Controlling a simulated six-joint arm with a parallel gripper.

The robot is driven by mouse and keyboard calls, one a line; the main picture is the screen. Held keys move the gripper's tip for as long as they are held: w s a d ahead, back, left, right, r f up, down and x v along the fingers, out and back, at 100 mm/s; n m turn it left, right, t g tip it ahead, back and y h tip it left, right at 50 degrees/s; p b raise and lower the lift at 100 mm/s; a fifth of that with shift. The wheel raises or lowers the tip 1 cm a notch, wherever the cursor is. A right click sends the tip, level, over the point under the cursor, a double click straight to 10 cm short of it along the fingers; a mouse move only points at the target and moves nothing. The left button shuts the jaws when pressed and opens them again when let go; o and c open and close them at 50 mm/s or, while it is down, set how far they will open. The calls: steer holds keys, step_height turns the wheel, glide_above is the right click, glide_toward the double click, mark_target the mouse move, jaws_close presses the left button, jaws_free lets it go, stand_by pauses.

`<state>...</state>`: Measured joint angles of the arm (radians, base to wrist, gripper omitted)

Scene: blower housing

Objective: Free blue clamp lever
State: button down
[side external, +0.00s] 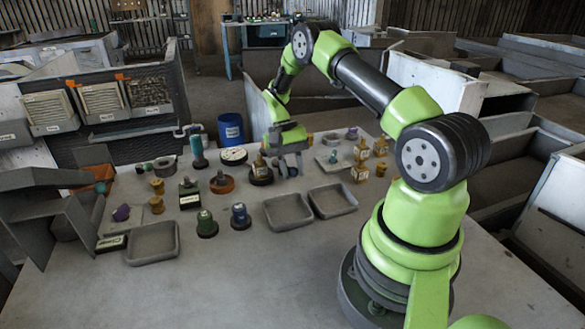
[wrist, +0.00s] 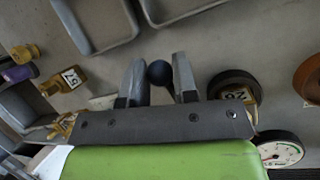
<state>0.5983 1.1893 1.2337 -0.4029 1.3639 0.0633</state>
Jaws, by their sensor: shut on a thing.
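In the wrist view a dark blue ball knob (wrist: 159,72), which looks like the end of the blue clamp lever, sits between the two grey fingers of my gripper (wrist: 158,75). The fingers are shut on it, one on each side. The rest of the lever is hidden below the knob and by the gripper. In the side external view my gripper (side external: 290,167) points down over the table, just right of a brown-based brass part (side external: 260,171). The knob cannot be made out there.
Two grey trays (side external: 288,211) (side external: 333,201) lie in front of my gripper. A white-faced gauge (side external: 233,155) and a blue drum (side external: 231,130) stand left and behind. Tagged yellow fittings (side external: 360,170) stand to the right. The front of the table is clear.

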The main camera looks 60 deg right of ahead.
steer(key=c, duration=0.9)
jaws_free()
steer(key=v, duration=1)
